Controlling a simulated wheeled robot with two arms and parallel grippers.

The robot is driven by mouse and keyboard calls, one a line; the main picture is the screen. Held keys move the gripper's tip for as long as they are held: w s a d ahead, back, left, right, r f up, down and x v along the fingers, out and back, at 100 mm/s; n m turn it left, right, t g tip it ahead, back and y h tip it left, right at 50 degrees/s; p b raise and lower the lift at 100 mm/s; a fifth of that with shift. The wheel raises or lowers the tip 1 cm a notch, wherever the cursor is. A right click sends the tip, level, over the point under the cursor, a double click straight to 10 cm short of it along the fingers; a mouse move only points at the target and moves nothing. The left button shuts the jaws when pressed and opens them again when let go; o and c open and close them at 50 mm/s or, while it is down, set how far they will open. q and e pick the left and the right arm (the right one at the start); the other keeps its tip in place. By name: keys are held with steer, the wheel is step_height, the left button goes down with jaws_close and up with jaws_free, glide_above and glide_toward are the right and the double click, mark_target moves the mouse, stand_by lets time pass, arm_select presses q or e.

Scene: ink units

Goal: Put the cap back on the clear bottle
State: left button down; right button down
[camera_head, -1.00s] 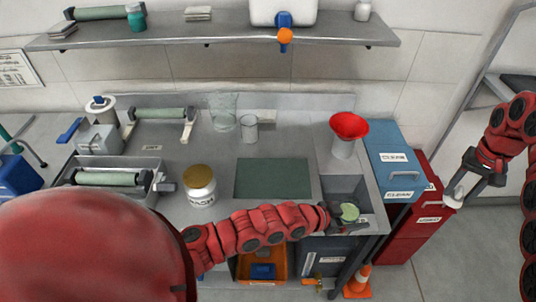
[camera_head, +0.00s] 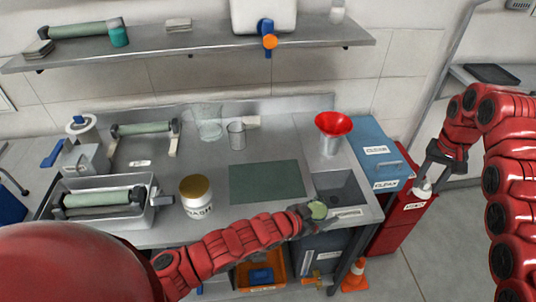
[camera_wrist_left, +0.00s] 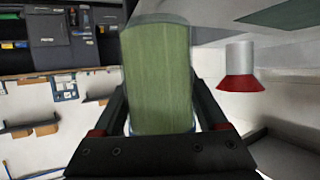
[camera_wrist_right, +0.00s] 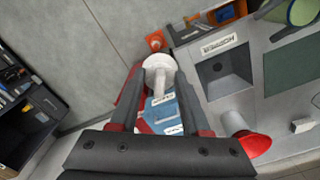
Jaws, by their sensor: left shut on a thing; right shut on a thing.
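My left gripper (camera_head: 309,211) is shut on the clear bottle (camera_head: 318,210), which looks green inside, over the front right of the bench by the sink. The bottle (camera_wrist_left: 158,75) fills the middle of the left wrist view, between the fingers. My right gripper (camera_head: 432,175) is shut on a white piece (camera_head: 424,190), seemingly the cap, with a round disc and a narrower stem. The white cap (camera_wrist_right: 158,68) also shows between the fingertips in the right wrist view. Cap and bottle are well apart; the cap is to the right, in front of the red cabinet.
A red funnel (camera_head: 333,124) stands behind the sink (camera_head: 340,187).

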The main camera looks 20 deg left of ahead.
arm_select(q)
steer(key=a+n+y, duration=0.2)
steer(key=a, duration=0.1)
steer(key=w+a+r+n+t+y, duration=0.1)
steer(key=a+n+y, duration=0.1)
steer(key=a, duration=0.2)
steer(key=w+a+r+n+t+y, duration=0.1)
steer(key=a+n+y, duration=0.1)
steer(key=a+y, duration=0.1)
steer(key=shift+a+r, duration=0.1)
steer(key=shift+a, duration=0.3)
steer(key=shift+s, duration=0.1)
arm_select(e)
steer(key=shift+s, duration=0.1)
